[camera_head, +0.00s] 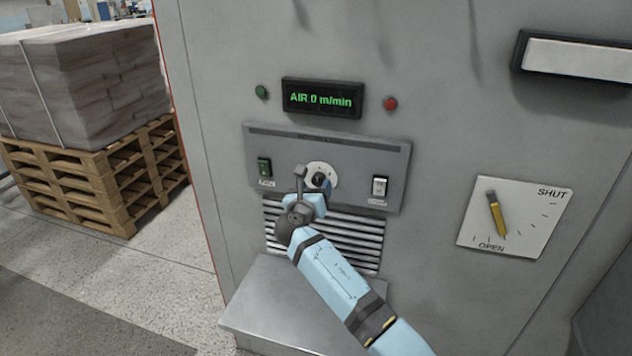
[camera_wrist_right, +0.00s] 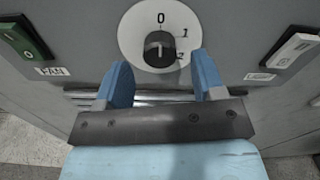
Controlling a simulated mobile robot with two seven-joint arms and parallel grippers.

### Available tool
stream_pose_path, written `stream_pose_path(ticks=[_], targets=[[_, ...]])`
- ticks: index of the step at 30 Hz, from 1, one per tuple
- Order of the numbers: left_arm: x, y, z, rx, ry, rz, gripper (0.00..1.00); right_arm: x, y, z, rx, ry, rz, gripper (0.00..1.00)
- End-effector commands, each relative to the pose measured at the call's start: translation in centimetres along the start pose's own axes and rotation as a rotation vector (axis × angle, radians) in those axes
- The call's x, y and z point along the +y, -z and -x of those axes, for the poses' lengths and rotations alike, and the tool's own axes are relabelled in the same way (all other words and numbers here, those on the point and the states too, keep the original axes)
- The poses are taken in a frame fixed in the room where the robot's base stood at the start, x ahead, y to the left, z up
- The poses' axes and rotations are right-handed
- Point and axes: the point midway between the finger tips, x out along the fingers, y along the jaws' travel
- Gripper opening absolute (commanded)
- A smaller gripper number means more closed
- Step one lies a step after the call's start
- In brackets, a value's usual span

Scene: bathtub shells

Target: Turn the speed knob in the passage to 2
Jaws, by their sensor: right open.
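The speed knob is a dark round knob (camera_wrist_right: 159,47) on a white dial (camera_wrist_right: 136,30) marked 0, 1 and 2. In the right wrist view its light pointer line points up towards the 0. In the head view the dial (camera_head: 331,170) sits mid-panel, partly hidden by my right gripper (camera_head: 317,186). In the right wrist view the two blue fingers of my right gripper (camera_wrist_right: 160,80) stand apart below and to either side of the knob, with nothing between them. A display (camera_head: 322,98) above reads "AIR 0 m/min" in green. My left gripper is not in view.
A green FAN switch (camera_head: 265,167) is left of the dial and a white switch (camera_head: 380,187) right. A slatted grille (camera_head: 358,245) and a ledge (camera_head: 262,300) lie below. A yellow lever (camera_head: 496,214) sits on a SHUT/OPEN plate at right. A loaded pallet (camera_head: 85,170) stands left.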

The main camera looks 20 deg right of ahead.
Motion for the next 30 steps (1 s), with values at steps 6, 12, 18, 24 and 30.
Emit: stream_pose_path(ticks=[6, 12, 18, 24, 30], targets=[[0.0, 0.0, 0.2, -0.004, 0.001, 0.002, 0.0, 0.0, 0.0, -2.0, 0.0, 0.001, 0.0, 0.63], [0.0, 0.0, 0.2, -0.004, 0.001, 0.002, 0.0, 0.0, 0.0, -2.3, 0.0, 0.0, -0.001, 0.63], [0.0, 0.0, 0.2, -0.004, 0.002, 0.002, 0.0, 0.0, 0.0, -2.3, 0.0, 0.0, -0.001, 0.44], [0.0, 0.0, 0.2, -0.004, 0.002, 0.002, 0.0, 0.0, 0.0, -2.2, 0.0, 0.0, -0.001, 0.14], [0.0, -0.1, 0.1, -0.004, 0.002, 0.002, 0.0, 0.0, 0.1, -2.2, 0.0, 0.0, -0.019, 0.14]])
